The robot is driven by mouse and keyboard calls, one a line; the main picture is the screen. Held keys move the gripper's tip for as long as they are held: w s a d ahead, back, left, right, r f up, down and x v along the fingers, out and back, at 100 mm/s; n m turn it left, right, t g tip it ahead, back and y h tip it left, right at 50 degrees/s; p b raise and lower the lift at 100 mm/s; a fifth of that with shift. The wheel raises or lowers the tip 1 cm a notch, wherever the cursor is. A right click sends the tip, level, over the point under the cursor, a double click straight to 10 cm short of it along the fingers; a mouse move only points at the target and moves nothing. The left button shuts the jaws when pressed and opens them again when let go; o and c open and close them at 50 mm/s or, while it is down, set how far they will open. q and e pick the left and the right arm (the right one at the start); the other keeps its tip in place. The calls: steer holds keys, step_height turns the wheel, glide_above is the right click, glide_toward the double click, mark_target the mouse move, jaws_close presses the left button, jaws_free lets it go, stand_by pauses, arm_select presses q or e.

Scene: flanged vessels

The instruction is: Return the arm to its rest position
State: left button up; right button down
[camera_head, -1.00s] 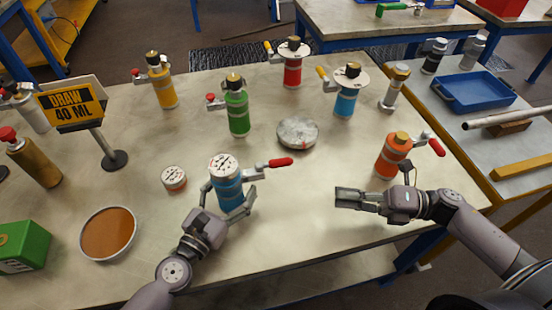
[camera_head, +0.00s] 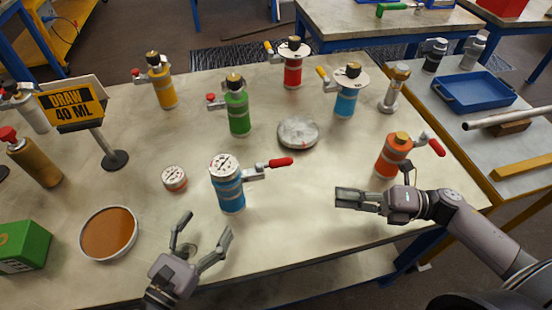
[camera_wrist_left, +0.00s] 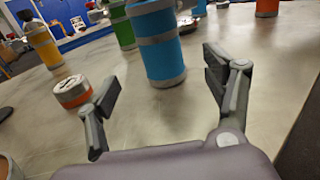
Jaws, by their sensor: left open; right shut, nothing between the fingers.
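My left gripper (camera_head: 203,240) is open and empty above the front edge of the table, in front of the blue vessel with a gauge top and red-handled valve (camera_head: 229,190). That vessel stands upright, apart from the fingers. In the left wrist view, the open left gripper (camera_wrist_left: 165,95) shows a finger on each side, with the blue vessel (camera_wrist_left: 160,50) beyond them. My right gripper (camera_head: 350,198) is shut and empty over the right front of the table, in front of the orange vessel (camera_head: 391,158).
A small round gauge (camera_head: 174,178), a dish of brown material (camera_head: 108,233) and a green box (camera_head: 24,246) are at left. A grey disc (camera_head: 298,133) lies mid-table. Green (camera_head: 237,110), yellow (camera_head: 162,85) and red (camera_head: 292,66) vessels stand behind. The front middle is clear.

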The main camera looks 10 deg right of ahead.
arm_select(q)
steer(key=shift+s+a+r, duration=0.1)
steer(key=shift+s+a, duration=0.1)
steer(key=shift+s, duration=0.15)
